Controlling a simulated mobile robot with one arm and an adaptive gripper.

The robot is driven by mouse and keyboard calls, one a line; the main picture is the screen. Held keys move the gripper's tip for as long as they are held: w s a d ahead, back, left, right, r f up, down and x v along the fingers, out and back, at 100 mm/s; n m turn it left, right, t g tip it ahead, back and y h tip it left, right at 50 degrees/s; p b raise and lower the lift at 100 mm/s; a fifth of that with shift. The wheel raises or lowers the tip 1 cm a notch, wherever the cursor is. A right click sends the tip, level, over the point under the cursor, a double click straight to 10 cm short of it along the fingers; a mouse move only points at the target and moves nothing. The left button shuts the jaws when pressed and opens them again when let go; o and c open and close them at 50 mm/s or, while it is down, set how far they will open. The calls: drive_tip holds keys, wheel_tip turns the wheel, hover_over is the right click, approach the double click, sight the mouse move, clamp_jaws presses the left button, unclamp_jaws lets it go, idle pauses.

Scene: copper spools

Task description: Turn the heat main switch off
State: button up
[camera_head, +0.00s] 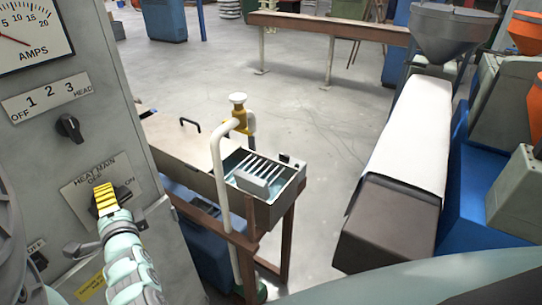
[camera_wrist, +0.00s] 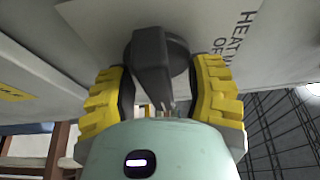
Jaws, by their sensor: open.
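The heat main switch is a dark rotary knob (camera_wrist: 152,58) on a grey panel, seen close up in the wrist view. Its raised bar stands between the two yellow fingers of my gripper (camera_wrist: 163,70). The fingers are apart, one on each side of the knob, and I cannot tell whether either touches it. In the head view my gripper (camera_head: 105,199) is at the switch plate (camera_head: 88,180) marked HEAT MAIN, OFF and ON, and hides most of the knob. The knob's exact pointing direction is unclear there.
Above on the same panel are a selector knob (camera_head: 70,128) marked OFF 1 2 3 HEAD and an amps meter (camera_head: 28,32). Another lever switch (camera_head: 80,248) sits below. A water trough (camera_head: 286,197) and a white pipe (camera_head: 219,170) stand to the right. Open floor lies beyond.

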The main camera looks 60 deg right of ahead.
drive_tip(key=shift+o, duration=0.2)
drive_tip(key=shift+s+d, duration=0.1)
drive_tip(key=shift+f, duration=0.1)
clamp_jaws()
